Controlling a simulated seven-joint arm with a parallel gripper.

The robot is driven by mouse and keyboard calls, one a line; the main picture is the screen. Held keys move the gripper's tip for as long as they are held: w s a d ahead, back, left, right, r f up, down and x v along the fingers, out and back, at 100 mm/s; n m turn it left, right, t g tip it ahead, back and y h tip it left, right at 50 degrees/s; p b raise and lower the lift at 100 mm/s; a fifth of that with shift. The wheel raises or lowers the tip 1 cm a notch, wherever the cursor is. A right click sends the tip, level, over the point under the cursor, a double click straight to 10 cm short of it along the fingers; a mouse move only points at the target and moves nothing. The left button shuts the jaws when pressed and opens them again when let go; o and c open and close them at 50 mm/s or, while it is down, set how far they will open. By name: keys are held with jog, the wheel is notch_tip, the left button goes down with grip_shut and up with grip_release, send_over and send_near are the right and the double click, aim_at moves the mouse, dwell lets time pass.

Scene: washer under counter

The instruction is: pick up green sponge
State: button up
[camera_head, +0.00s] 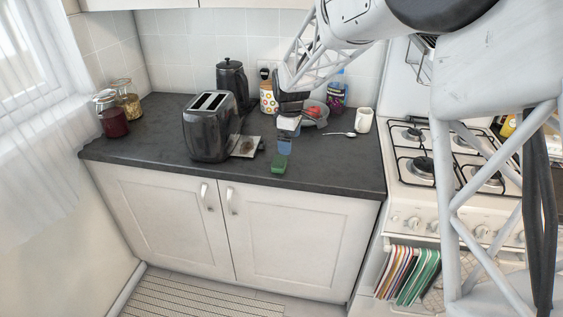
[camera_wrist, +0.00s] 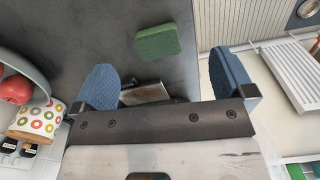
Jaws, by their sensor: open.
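The green sponge (camera_head: 279,163) lies on the dark counter (camera_head: 330,172) close to its front edge. In the wrist view the sponge (camera_wrist: 158,42) is a rounded green block, fully visible, ahead of the fingertips and roughly between their lines. My gripper (camera_head: 284,147) is above the counter, just behind the sponge in the head view. In the wrist view its blue finger pads (camera_wrist: 165,82) are wide apart, with nothing held between them. The height of the pads above the counter is hard to tell.
A black toaster (camera_head: 208,128) stands left of my gripper, with a small flat object (camera_head: 247,147) beside it. A white mug (camera_head: 363,120) and spoon (camera_head: 341,134) are right.

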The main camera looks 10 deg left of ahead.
aim_at(279, 160)
jog(key=shift+n, duration=0.6)
jog(key=a+f, duration=0.1)
jog(key=w+a, duration=0.1)
jog(key=a+f, duration=0.1)
jog(key=shift+w+a+f, duration=0.25)
jog(key=shift+w+f, duration=0.1)
jog(key=shift+w, duration=0.05)
jog(key=shift+f, duration=1.3)
jog(key=shift+s+f, duration=0.15)
jog(key=shift+f, duration=2.45)
jog(key=c, duration=1)
